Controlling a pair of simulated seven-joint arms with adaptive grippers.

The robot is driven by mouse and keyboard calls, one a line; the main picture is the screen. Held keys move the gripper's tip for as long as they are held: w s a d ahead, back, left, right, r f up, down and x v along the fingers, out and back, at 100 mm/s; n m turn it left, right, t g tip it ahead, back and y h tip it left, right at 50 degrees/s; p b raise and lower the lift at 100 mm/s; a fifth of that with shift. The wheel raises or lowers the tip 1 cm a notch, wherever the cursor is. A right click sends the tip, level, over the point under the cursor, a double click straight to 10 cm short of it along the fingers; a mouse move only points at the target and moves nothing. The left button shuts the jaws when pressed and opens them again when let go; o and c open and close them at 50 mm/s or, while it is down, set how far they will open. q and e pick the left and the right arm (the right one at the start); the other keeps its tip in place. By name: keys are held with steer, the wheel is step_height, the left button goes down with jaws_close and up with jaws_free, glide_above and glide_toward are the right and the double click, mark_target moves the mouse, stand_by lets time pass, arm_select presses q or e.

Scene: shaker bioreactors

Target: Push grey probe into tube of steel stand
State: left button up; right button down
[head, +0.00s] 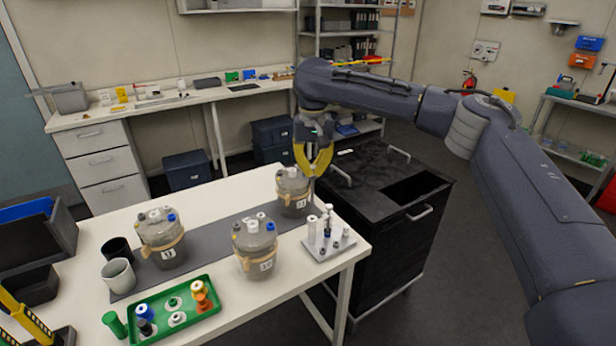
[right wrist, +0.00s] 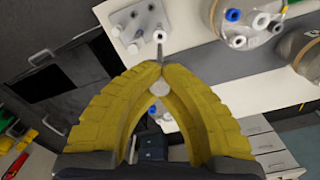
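My right gripper (head: 313,172) has its yellow fingers shut on the thin grey probe (head: 312,190), which points down above the steel stand (head: 345,243). In the right wrist view, the fingertips (right wrist: 150,68) meet on the probe (right wrist: 160,52), whose end lines up with a white tube (right wrist: 160,34) of the stand. The stand holds white tubes, among them a tall one (head: 312,229) at its left side. The probe's tip looks above or at the tube's mouth; I cannot tell whether it is inside. My left gripper is not in view.
Vessels with blue caps stand close by: one (head: 293,195) behind the stand, one (head: 256,262) left of it, another (head: 163,245) farther left. A green tray (head: 180,318) is at the front. A black cabinet (head: 385,240) adjoins the table's right edge.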

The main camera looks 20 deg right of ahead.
glide_above(313, 199)
steer(key=shift+w+f, duration=0.2)
steer(key=shift+f, duration=1.9)
steer(key=shift+f, duration=2.8)
stand_by(3.0)
